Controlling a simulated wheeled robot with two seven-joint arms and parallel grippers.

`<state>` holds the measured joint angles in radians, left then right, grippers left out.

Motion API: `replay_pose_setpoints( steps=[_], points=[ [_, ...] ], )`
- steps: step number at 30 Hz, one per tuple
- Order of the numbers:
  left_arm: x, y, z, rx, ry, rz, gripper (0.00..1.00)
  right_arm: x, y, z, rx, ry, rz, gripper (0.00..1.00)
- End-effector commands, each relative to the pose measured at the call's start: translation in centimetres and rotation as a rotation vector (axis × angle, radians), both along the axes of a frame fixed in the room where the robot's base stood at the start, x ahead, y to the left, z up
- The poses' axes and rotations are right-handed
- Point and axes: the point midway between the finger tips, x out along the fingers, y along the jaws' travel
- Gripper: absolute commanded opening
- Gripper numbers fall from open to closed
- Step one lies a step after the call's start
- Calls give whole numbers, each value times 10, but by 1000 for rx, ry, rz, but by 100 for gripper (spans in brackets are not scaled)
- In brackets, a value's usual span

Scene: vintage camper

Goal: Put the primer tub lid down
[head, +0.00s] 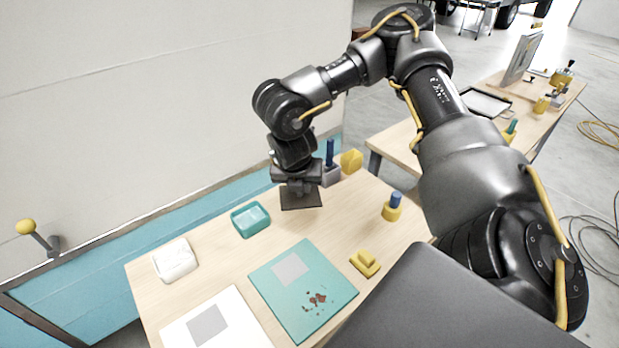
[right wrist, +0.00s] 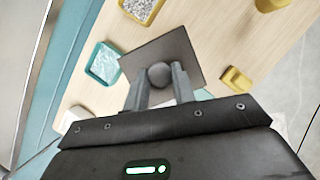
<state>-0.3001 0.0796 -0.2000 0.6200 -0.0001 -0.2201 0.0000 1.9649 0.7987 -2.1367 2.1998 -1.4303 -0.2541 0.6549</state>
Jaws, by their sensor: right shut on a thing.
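The primer tub lid, a dark grey square plate (head: 301,202) with a round knob, is at the back of the light wooden table. It also shows in the right wrist view (right wrist: 178,50). My right gripper (head: 299,187) is shut on its knob (right wrist: 159,75), with one finger on each side. The lid looks roughly level and close to the tabletop; I cannot tell whether it touches. An open teal tub (head: 236,223) with pale contents stands to the left of the lid, apart from it. It also shows in the right wrist view (right wrist: 92,75). My left gripper is out of view.
A white tub (head: 175,261) stands at the left. A teal panel (head: 325,275) and a white panel (head: 240,325) lie in front. Bare wood surrounds the lid's front.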

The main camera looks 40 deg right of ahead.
Motion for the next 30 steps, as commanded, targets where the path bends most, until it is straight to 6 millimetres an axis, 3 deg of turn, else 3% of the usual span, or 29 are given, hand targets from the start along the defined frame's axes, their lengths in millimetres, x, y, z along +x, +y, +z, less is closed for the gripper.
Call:
replay_pose_setpoints(
  steps=[8, 21, 30],
  points=[
    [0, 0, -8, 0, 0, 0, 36, 0, 45, -2, -4, -4, -531, 3],
    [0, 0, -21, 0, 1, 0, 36, -19, 126, 12, 2, 3, -1687, 3],
    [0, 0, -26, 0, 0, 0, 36, -31, 158, 24, 0, 1, -2159, 3]
  ],
)
